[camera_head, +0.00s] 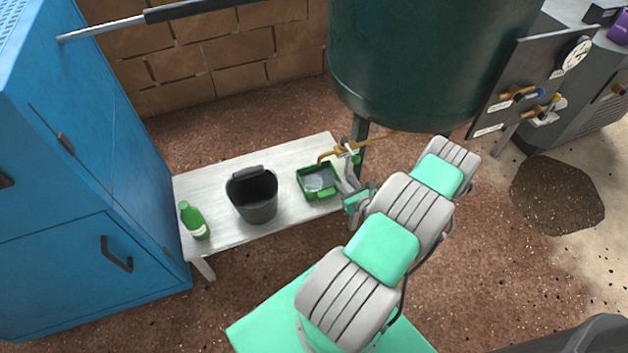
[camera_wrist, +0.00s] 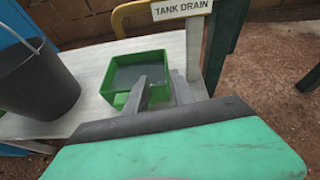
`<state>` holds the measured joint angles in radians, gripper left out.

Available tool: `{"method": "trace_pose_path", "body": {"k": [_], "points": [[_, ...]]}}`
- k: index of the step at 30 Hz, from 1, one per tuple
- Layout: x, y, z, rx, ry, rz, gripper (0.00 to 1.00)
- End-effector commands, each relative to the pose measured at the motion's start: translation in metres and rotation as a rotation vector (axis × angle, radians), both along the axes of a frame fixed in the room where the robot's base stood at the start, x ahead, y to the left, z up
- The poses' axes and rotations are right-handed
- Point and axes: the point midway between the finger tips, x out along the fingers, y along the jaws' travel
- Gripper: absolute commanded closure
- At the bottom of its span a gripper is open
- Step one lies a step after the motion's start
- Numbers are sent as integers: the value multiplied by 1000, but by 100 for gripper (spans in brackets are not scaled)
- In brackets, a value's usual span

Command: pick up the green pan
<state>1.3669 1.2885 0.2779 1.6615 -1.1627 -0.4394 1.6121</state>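The green pan (camera_head: 305,187) is a shallow rectangular tray with a small grip on its front side. It sits at the right end of the pale bench, under a brass tap, and holds something grey or wet. In the wrist view the pan (camera_wrist: 136,59) lies straight ahead. My gripper (camera_wrist: 159,77) is open, with its grey fingers apart. The left finger overlaps the pan's inside in the picture and the right finger shows just beyond its right wall. I cannot tell whether they touch it. In the head view my gripper (camera_head: 345,176) is at the pan's right side.
A dark bucket (camera_head: 256,212) stands left of the pan on the bench (camera_head: 215,180), with a green bottle (camera_head: 194,221) farther left. A yellow pipe with a "TANK DRAIN" label (camera_wrist: 182,9) hangs above. The dark green tank (camera_head: 420,60) and its leg are close right.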

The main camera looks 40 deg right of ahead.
Motion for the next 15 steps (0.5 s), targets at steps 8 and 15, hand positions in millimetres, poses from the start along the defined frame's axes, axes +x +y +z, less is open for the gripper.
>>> {"method": "trace_pose_path", "body": {"k": [8,15], "points": [[13,-15,-20,47,-30,-74,70],[50,-25,-35,47,-27,-72,70]]}}
